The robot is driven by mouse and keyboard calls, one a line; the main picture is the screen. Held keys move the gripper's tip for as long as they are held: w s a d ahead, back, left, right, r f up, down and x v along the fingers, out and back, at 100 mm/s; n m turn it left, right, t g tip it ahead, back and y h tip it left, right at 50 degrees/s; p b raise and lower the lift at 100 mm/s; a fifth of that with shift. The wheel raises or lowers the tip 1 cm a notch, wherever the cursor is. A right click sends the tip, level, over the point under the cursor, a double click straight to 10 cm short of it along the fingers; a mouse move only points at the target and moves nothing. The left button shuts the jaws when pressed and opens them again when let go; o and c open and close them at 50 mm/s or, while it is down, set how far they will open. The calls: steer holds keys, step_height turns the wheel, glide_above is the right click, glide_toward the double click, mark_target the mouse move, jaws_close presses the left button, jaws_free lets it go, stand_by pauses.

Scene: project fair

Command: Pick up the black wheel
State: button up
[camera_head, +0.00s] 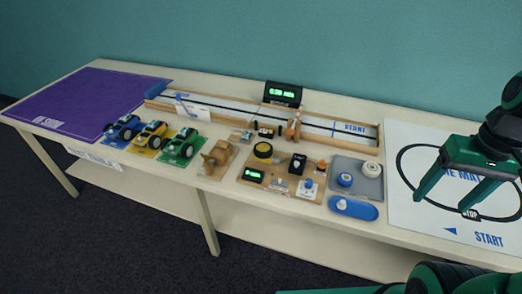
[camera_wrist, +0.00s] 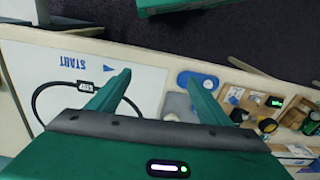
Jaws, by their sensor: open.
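The likeliest black wheel (camera_head: 263,151), a black tyre with a yellow face, sits on the brown board near the middle of the table in the head view. It also shows at the right in the wrist view (camera_wrist: 267,125). My gripper (camera_head: 443,203) is open and empty above the white mat at the right end of the table, well to the right of the wheel. In the wrist view its two fingers (camera_wrist: 158,78) are spread apart with nothing between them.
The brown board also holds a green display (camera_head: 253,174) and small parts. A grey tray (camera_head: 371,190) with two round pieces and a blue plate (camera_head: 353,208) lie between it and the white mat (camera_head: 405,150). Three toy cars (camera_head: 152,136) stand left; a long track (camera_head: 215,113) lies behind.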

steer(key=w+a+f+n+t+y, duration=0.1)
steer(key=w+a+f+n, duration=0.15)
steer(key=w, duration=0.25)
steer(key=w+a+f+n+y, duration=0.1)
steer(key=w+a+f+n, duration=0.1)
steer(key=w+a+n, duration=0.25)
steer(key=n+t+y, duration=0.4)
steer(key=n+y, duration=0.5)
glide_toward(265, 147)
steer(key=shift+s+d+f, duration=0.2)
steer(key=shift+s+d, duration=0.3)
steer(key=shift+s, duration=0.2)
steer(key=shift+t, duration=0.3)
steer(key=x, duration=1.1)
steer(key=shift+w+a+r, duration=0.25)
steer(key=shift+w+a, duration=0.05)
steer(key=shift+a, duration=0.05)
steer(key=c, duration=1.1)
